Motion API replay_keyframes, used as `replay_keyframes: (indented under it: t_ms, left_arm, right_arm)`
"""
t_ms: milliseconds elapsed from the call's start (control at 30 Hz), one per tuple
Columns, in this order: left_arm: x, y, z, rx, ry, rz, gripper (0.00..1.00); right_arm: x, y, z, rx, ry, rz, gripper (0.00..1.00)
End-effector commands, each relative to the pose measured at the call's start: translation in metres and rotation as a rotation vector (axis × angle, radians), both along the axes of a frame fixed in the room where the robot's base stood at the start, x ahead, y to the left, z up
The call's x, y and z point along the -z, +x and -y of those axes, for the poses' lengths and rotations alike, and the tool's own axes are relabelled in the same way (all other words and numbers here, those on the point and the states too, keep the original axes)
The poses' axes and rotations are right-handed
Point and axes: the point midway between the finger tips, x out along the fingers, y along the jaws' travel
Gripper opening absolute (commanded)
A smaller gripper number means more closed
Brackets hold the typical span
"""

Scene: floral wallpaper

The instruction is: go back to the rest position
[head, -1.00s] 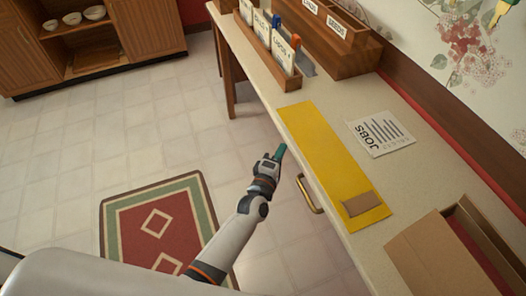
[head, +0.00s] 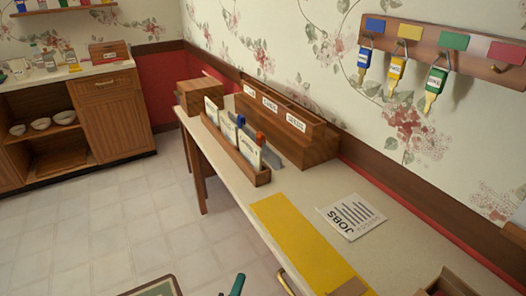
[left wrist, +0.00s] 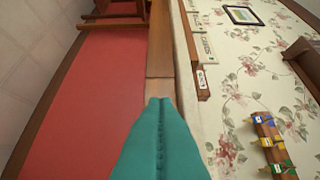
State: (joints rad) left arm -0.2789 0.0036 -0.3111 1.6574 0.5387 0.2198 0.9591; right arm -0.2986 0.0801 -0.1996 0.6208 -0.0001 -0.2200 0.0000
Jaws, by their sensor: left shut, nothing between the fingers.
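My left gripper (head: 236,285) shows at the bottom of the head view, only its teal fingertips in the frame. It is in the air beside the front edge of the long counter (head: 222,178), over the floor. In the left wrist view its teal fingers (left wrist: 160,106) are pressed together with nothing between them. My right gripper is in neither view.
The counter bears a yellow mat (head: 290,232), a JOBS sheet (head: 351,215), a card rack (head: 232,148), a wooden sorter (head: 290,125) and an open cardboard box (head: 450,284). A key rack (head: 440,45) hangs on the wall. The tiled floor (head: 110,225) at left is clear.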

Motion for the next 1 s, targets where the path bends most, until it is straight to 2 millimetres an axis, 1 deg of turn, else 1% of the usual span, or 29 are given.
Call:
replay_keyframes:
  t_ms: [67,133,167,267,300,367,400,467,500,567,600,667,700,767,800,900,1000]
  left_arm:
    - [0.01,-0.002,0.0,0.006,0.031,-0.02,0.0]
    - [0.03,-0.007,-0.001,0.021,0.102,-0.061,0.0]
    - [0.043,-0.01,-0.001,0.033,0.15,-0.087,0.0]
    - [0.102,-0.032,-0.007,0.094,0.354,-0.202,0.0]
    - [0.129,-0.045,-0.011,0.129,0.45,-0.257,0.0]
    - [0.169,-0.068,-0.019,0.195,0.593,-0.336,0.0]
    - [0.194,-0.086,-0.025,0.243,0.685,-0.388,0.0]
    - [0.228,-0.115,-0.036,0.322,0.812,-0.464,0.0]
    - [0.249,-0.135,-0.045,0.38,0.894,-0.511,0.0]
    - [0.278,-0.17,-0.058,0.475,1.008,-0.582,0.0]
    - [0.295,-0.193,-0.068,0.543,1.081,-0.625,0.0]
    - [0.317,-0.23,-0.083,0.651,1.179,-0.688,0.0]
    - [0.329,-0.254,-0.093,0.722,1.236,-0.725,0.0]
    - [0.343,-0.289,-0.107,0.827,1.31,-0.773,0.0]
    - [0.35,-0.309,-0.115,0.893,1.349,-0.8,0.0]
    - [0.36,-0.351,-0.132,1.03,1.419,-0.848,0.0]
    - [0.365,-0.376,-0.142,1.116,1.456,-0.871,0.0]
  right_arm:
    - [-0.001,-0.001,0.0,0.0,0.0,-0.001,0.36]
    - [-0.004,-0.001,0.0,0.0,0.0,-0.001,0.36]
    - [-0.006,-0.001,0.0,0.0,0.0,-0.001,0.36]
    - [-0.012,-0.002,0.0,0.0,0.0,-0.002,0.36]
    - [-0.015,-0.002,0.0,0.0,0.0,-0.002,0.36]
    - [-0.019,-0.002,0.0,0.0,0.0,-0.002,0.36]
    - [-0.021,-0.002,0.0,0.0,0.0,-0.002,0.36]
    - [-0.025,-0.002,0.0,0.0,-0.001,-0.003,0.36]
    - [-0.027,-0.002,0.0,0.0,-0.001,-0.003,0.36]
    - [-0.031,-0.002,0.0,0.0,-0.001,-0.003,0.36]
    - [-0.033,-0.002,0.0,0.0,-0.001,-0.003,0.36]
    - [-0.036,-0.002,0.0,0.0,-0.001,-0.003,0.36]
    - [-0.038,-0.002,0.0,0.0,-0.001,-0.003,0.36]
    - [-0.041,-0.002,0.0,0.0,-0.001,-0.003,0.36]
    - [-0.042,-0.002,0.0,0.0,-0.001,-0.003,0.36]
    - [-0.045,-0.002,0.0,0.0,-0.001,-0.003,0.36]
    - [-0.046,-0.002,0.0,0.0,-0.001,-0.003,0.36]
